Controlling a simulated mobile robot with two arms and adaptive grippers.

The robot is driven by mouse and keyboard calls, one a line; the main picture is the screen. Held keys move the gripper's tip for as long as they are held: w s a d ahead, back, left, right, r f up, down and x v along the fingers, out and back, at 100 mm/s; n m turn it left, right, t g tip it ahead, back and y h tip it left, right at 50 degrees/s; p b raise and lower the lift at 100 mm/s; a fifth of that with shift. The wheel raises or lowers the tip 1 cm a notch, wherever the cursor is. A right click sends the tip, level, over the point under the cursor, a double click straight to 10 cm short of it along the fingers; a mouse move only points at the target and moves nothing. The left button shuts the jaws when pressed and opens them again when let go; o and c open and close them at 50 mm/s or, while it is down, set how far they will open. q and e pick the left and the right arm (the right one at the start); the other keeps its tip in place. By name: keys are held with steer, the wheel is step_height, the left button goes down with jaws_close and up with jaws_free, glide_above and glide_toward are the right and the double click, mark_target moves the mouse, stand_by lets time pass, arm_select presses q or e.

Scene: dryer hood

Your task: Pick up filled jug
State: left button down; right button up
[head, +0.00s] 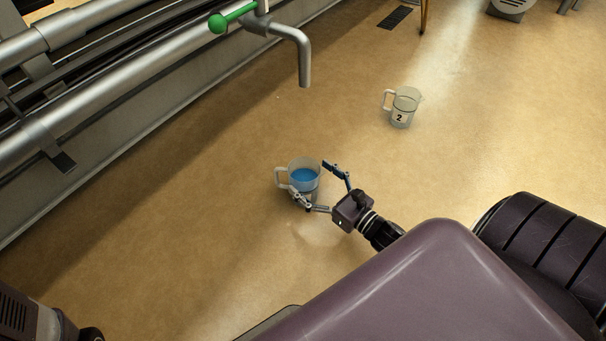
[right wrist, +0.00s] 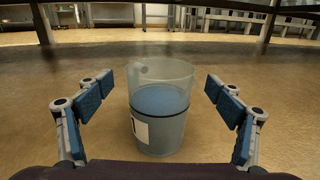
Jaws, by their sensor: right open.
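The filled jug (head: 304,174) is a clear jug with blue liquid, upright on the floor, its white handle to the left in the head view. It also shows in the right wrist view (right wrist: 160,108), with a white label on its left side. My right gripper (head: 317,186) is open, its two fingers on either side of the jug. In the right wrist view the fingers (right wrist: 166,88) stand apart from the jug with a gap on each side. The jug's lower part is partly hidden by a finger in the head view. My left gripper is not seen.
A second clear jug marked 2 (head: 403,108) stands on the floor at the upper right. A tap spout (head: 304,62) with a green-knobbed lever (head: 218,23) overhangs the floor at the top. Metal pipes (head: 110,65) run along the left. Open floor surrounds the jugs.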

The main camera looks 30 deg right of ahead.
steer(key=shift+w+a+b, duration=0.15)
steer(key=shift+w+b, duration=0.1)
steer(key=shift+w, duration=0.45)
steer(key=shift+w+a+b, duration=0.15)
steer(key=shift+w+b, duration=0.1)
steer(key=shift+w, duration=0.45)
steer(key=shift+c, duration=0.7)
steer(key=c, duration=1.5)
steer(key=shift+c, duration=0.8)
steer(key=shift+r, duration=0.1)
